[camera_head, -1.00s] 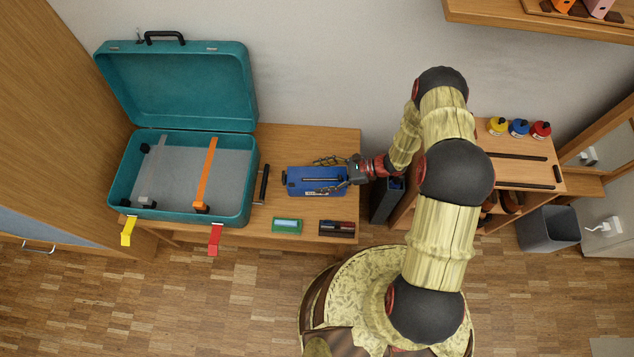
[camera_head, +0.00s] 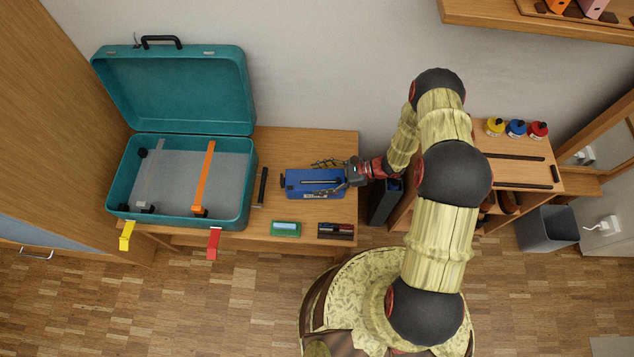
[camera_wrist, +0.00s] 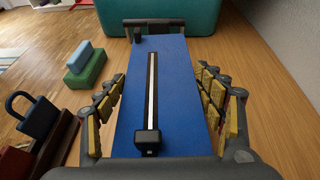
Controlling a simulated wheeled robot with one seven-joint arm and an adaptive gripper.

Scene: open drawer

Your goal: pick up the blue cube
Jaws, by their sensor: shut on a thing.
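A blue box (camera_head: 308,190), long and flat rather than a cube, lies on the wooden table right of the open case. A dark bar with a pale strip runs along its top; it fills the middle of the wrist view (camera_wrist: 182,95). My gripper (camera_head: 336,175) reaches in from the right and is shut on the blue box, with jointed, yellow-padded fingers along its two long sides (camera_wrist: 160,82). The box still appears to rest on the table.
An open teal case (camera_head: 232,217) with an orange strap stands left. A black bar (camera_head: 263,187) lies between it and the box. The green block (camera_head: 286,229) and a dark tray (camera_head: 336,231) lie in front. A wall is behind.

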